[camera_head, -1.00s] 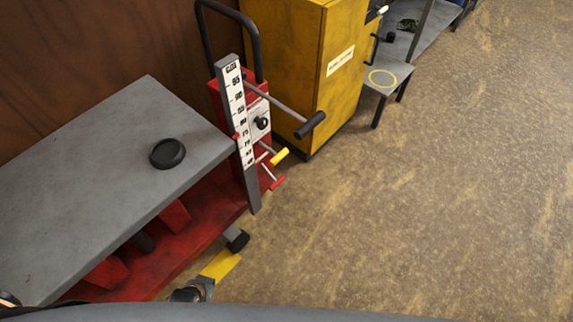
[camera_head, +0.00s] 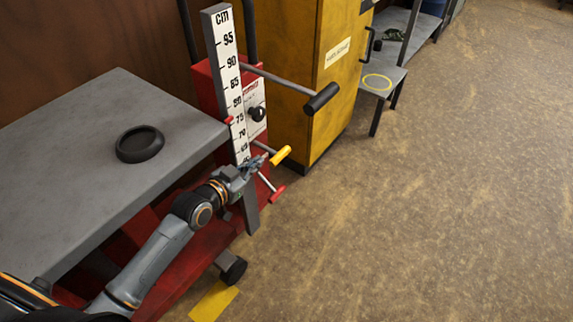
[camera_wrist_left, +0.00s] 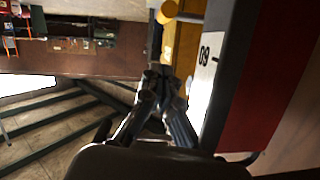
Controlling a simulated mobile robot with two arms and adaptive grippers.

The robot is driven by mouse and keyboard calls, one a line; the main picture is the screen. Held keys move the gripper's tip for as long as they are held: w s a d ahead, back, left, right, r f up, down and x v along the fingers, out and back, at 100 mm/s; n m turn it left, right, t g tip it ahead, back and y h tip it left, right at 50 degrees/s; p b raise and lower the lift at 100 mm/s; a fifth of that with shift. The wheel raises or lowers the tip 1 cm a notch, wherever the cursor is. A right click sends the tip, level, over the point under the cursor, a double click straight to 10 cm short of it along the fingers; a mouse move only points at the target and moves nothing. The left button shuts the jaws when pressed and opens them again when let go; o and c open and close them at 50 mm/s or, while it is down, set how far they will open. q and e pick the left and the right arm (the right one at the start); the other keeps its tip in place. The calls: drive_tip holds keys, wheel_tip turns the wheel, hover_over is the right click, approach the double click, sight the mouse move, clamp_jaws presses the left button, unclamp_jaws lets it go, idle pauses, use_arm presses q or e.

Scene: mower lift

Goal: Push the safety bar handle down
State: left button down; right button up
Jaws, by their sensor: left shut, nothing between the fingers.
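The red mower lift (camera_head: 205,88) has a yellow-gripped handle (camera_head: 281,156), a red-gripped handle (camera_head: 277,193) below it and a long black-gripped lever (camera_head: 322,98) higher up. No readable label tells which is the safety bar handle. My left gripper (camera_head: 254,163) is shut and empty, beside the ruler post, just left of the yellow handle and above the red one. Contact with either cannot be told. In the left wrist view the closed fingers (camera_wrist_left: 160,76) point toward a yellow cylindrical grip (camera_wrist_left: 166,12). My right gripper is not in view.
An upright centimetre ruler (camera_head: 230,75) stands beside the handles. The grey lift table (camera_head: 85,150) carries a black round dish (camera_head: 139,144). A yellow cabinet (camera_head: 305,70) stands behind. A small grey bench (camera_head: 388,78) is further back. The floor on the right is clear.

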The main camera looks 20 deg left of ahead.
use_arm(q)
drive_tip(key=shift+w+d+r, duration=0.15)
drive_tip(key=shift+d+r, duration=0.25)
drive_tip(key=shift+r, duration=0.1)
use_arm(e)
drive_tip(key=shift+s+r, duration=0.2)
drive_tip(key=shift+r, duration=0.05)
use_arm(q)
drive_tip(key=b, duration=0.3)
hover_over(277, 160)
wheel_tip(277, 160, down, 3)
drive_tip(key=shift+d+f+b, duration=0.2)
drive_tip(key=shift+f+b, duration=0.4)
drive_tip(key=shift+f, duration=0.4)
drive_tip(key=shift+a+f, duration=0.2)
drive_tip(key=shift+f, duration=0.45)
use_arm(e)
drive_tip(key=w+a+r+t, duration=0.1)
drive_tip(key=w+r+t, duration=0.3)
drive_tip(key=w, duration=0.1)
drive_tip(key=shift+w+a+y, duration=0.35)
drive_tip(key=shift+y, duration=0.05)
